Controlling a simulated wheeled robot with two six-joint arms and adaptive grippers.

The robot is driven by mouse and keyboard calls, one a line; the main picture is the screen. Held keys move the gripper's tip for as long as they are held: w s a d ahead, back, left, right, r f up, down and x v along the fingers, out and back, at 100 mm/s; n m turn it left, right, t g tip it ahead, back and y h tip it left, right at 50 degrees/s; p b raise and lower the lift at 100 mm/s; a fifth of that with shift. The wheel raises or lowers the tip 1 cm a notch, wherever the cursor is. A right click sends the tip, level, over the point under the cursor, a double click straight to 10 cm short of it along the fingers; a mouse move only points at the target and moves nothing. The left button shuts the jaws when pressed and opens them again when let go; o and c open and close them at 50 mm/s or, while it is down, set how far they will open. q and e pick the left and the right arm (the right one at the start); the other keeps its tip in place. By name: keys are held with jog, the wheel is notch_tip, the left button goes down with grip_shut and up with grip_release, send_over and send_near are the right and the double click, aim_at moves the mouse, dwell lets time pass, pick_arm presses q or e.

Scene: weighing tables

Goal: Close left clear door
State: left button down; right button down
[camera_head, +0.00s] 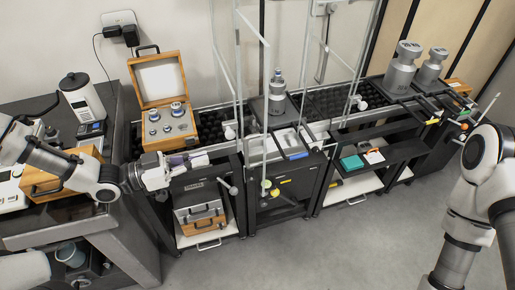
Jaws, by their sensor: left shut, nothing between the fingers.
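A weighing station with tall clear panels in thin pale frames stands mid-picture. The left clear door (225,70) appears as a see-through panel with slim edges, left of the metal weight (277,85) on the scale. Its exact outline and how far it stands open are hard to tell. My left gripper (203,160) is shut and empty, pointing right, in front of the bench and below the wooden box. It appears apart from the clear panel. My right arm is at the right edge; its gripper is outside the picture.
An open wooden box of weights (167,120) stands behind my left gripper. Metal and wooden cases (200,210) sit on a low shelf beneath. Rods with knobs (270,188) jut from the bench front. Large weights (402,68) stand at right. The grey floor (350,240) in front is clear.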

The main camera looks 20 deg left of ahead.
aim_at(263, 145)
pick_arm(q)
jog(key=x, duration=1.3)
jog(key=shift+s+d+r+b, duration=0.1)
jog(key=shift+s+d+b, duration=0.1)
jog(key=shift+d+b, duration=0.1)
